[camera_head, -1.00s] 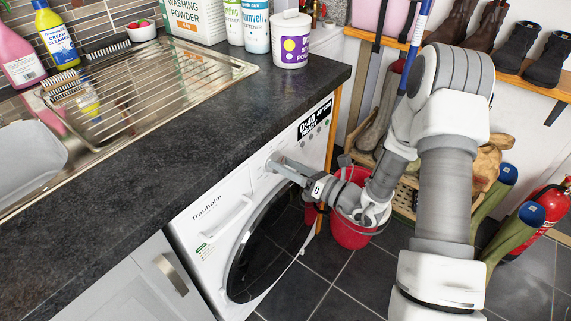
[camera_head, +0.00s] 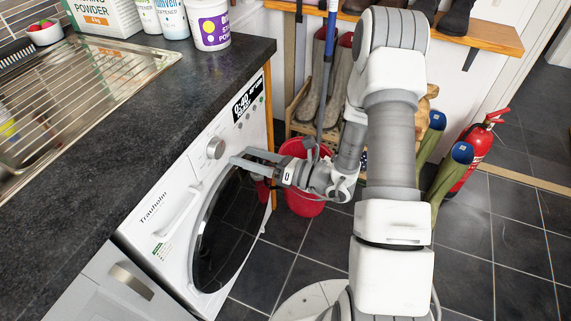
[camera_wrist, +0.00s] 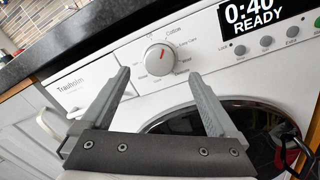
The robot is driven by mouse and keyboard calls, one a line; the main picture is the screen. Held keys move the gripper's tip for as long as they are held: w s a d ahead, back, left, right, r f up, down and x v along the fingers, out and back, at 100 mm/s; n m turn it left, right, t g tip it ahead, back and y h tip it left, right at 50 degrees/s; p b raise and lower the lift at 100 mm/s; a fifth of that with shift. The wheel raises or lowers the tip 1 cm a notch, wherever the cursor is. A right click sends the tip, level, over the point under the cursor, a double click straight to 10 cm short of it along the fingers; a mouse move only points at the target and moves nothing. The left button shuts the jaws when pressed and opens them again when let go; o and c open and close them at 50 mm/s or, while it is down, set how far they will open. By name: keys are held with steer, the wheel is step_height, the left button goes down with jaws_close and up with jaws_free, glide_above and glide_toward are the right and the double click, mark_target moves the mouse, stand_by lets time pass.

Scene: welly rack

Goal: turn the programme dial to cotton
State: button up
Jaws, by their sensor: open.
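The programme dial (camera_head: 215,148) is a round, light grey knob on the front panel of the white washing machine (camera_head: 170,198). In the wrist view the dial (camera_wrist: 160,58) shows a red mark slanting up and slightly right. Small programme labels ring it, and the one reading Cotton (camera_wrist: 174,28) is above and slightly right. My gripper (camera_head: 239,157) is open and empty, its fingers in front of the panel, to the right of the dial in the head view. In the wrist view the dial is beyond and above the fingertips (camera_wrist: 158,75), between them, and looks untouched.
The display (camera_wrist: 257,15) reads 0:40 READY, with several round buttons below it. The dark round door (camera_head: 228,228) is below the fingers. A dark worktop (camera_head: 130,120) overhangs the panel. A red bucket (camera_head: 303,200) stands on the floor behind my wrist.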

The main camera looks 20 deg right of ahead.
steer(key=p+v, duration=0.1)
steer(key=v, duration=1)
